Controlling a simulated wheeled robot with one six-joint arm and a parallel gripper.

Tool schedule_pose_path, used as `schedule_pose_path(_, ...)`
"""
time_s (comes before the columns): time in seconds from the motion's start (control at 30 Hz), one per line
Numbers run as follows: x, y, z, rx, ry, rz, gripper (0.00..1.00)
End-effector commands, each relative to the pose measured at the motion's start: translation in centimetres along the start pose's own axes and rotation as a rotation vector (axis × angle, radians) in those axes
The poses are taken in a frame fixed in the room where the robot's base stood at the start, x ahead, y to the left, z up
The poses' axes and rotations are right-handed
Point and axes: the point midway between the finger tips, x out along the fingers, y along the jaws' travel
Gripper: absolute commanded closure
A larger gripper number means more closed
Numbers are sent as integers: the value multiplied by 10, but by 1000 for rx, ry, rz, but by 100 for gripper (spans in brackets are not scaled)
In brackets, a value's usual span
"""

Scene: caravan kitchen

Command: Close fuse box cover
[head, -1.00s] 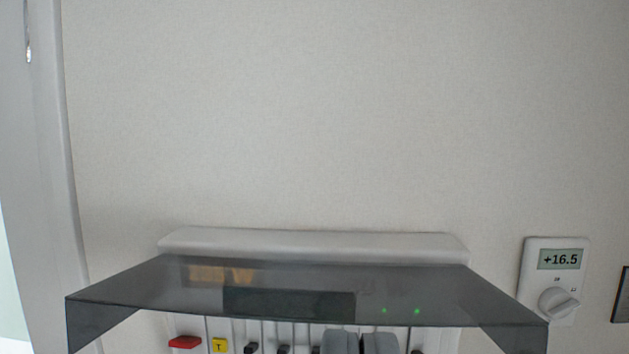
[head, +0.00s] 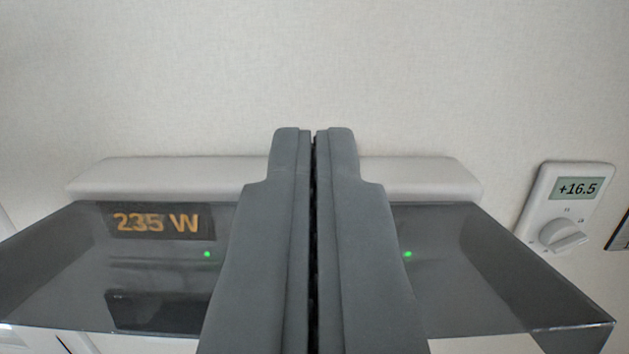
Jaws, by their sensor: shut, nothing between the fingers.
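The fuse box (head: 130,175) is a white housing on the wall, its top edge showing across the lower middle of the head view. Its cover (head: 480,270) is a smoky see-through panel that is raised and sticks out from the housing toward me. An orange "235 W" display and green lights show through it. My gripper (head: 313,135) is shut and empty, pointing at the wall. It overlaps the middle of the cover and housing in the picture, apparently above the cover; I cannot tell whether it touches. The fingers hide the middle of the cover.
A white thermostat (head: 560,210) reading +16.5, with a round knob, is on the wall to the right. A dark-edged item (head: 619,232) is cut off at the right edge. The wall (head: 300,60) above the box is bare.

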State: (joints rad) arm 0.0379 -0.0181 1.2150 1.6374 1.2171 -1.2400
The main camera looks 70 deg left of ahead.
Motion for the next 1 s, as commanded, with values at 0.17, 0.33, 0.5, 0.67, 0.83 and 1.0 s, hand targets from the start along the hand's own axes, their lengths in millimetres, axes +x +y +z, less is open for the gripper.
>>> schedule_pose_path(0.17, -8, 0, 20, 4, -1, 1, 100)
schedule_pose_path(0.33, -13, 0, 32, 3, -1, 0, 100)
schedule_pose_path(0.5, -14, 0, 37, 2, -1, 0, 100)
schedule_pose_path(0.67, -14, 0, 37, 2, 0, 0, 100)
schedule_pose_path(0.83, -15, 0, 37, 2, 1, 1, 100)
schedule_pose_path(1.0, -18, 1, 41, 4, 25, 1, 100)
